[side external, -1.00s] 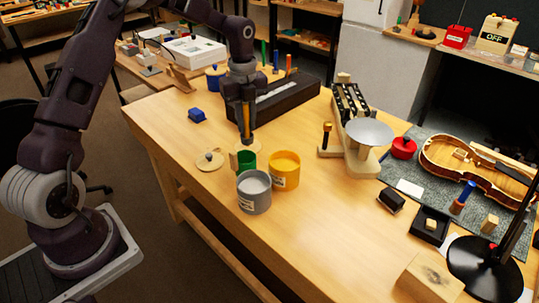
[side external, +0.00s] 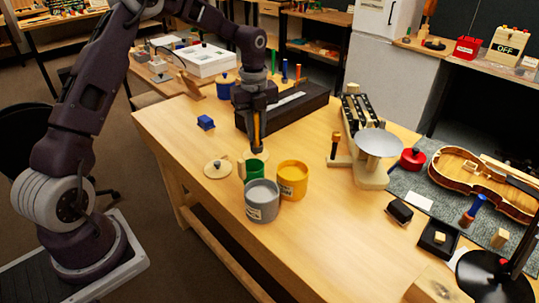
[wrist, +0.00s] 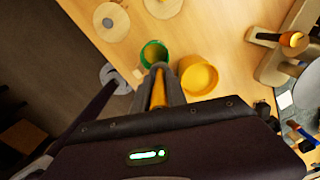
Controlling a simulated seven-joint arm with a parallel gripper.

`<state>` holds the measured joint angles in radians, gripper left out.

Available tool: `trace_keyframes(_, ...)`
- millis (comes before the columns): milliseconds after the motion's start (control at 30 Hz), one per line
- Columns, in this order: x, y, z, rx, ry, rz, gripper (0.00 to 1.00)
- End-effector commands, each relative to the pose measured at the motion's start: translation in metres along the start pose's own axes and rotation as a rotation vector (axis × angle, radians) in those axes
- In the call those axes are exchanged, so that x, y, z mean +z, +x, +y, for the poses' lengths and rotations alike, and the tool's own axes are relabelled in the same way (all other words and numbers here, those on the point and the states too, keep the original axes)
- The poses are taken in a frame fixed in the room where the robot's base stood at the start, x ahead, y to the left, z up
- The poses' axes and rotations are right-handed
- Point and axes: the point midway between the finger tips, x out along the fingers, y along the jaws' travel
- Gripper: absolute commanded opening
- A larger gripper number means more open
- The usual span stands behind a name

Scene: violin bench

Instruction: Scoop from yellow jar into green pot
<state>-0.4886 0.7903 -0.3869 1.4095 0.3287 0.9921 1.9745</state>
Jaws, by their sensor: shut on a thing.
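The green pot (side external: 254,170) stands between the grey jar and the pale lids; the wrist view shows its open top (wrist: 154,53). The yellow jar (side external: 292,184) stands just right of it, open, with a yellow-orange surface inside; it also shows in the wrist view (wrist: 198,76). My gripper (side external: 257,138) points down above the green pot, shut on a scoop with a yellow-orange handle (side external: 257,124). The handle shows between the fingers in the wrist view (wrist: 158,92). The scoop's bowl cannot be made out, nor whether it carries anything.
A grey jar (side external: 262,205) stands close in front of the green pot. A round lid (side external: 217,169) lies to the left. A long black box (side external: 290,105) is behind my gripper. A balance with a metal pan (side external: 379,142) stands to the right. The front bench top is clear.

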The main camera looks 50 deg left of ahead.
Motion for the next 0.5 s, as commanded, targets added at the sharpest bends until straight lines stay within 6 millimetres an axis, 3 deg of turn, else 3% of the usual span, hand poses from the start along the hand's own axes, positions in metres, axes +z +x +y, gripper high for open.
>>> trace_keyframes(300,-0.05,-0.021,-0.07,-0.097,0.001,0.075,0.0)
trace_keyframes(500,-0.059,-0.014,-0.079,-0.109,0.0,0.092,0.0)
